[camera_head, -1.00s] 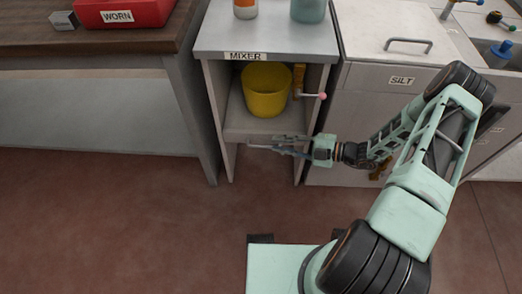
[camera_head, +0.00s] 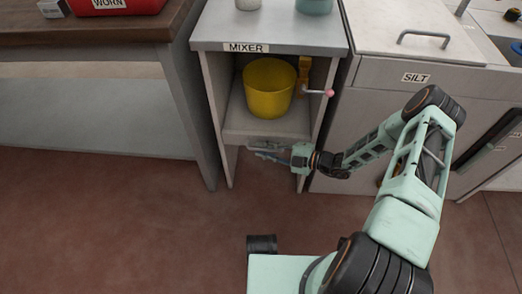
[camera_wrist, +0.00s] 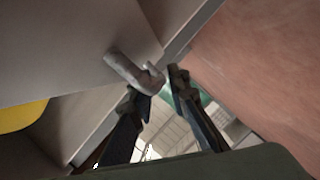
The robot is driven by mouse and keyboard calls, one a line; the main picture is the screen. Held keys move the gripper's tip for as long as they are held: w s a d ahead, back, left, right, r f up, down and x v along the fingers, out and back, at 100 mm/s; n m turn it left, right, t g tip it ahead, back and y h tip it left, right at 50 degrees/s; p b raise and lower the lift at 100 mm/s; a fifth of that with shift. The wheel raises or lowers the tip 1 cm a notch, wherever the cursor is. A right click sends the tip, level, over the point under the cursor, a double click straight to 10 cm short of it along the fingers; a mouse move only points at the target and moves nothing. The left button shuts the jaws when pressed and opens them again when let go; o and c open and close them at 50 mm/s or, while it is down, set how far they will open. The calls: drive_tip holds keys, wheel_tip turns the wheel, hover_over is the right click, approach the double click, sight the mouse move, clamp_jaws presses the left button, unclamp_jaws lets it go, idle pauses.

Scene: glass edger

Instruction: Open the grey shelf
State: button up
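The grey shelf (camera_head: 240,125) is a slab inside the open-fronted grey cabinet marked MIXER, with a yellow bucket (camera_head: 268,90) on it. A pale bar handle (camera_head: 268,147) shows just below its front edge. In the wrist view the grey handle (camera_wrist: 130,70) juts from the pale front, its hooked end by my fingertips. My gripper (camera_head: 258,152) is low at the cabinet front, at the handle. In the wrist view my gripper (camera_wrist: 160,86) has its fingers apart, with the handle's end close to the left fingertip. I cannot tell whether they touch.
An orange fitting with a pink-tipped lever (camera_head: 318,92) is on the cabinet's right inner side. A SILT-marked cabinet (camera_head: 380,75) stands to the right behind my arm. A wooden-topped bench (camera_head: 100,35) with a red box (camera_head: 115,5) stands left.

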drive_tip(key=shift+w+a+f, duration=0.15)
drive_tip(key=shift+w+a, duration=0.05)
drive_tip(key=shift+a, duration=0.35)
clamp_jaws()
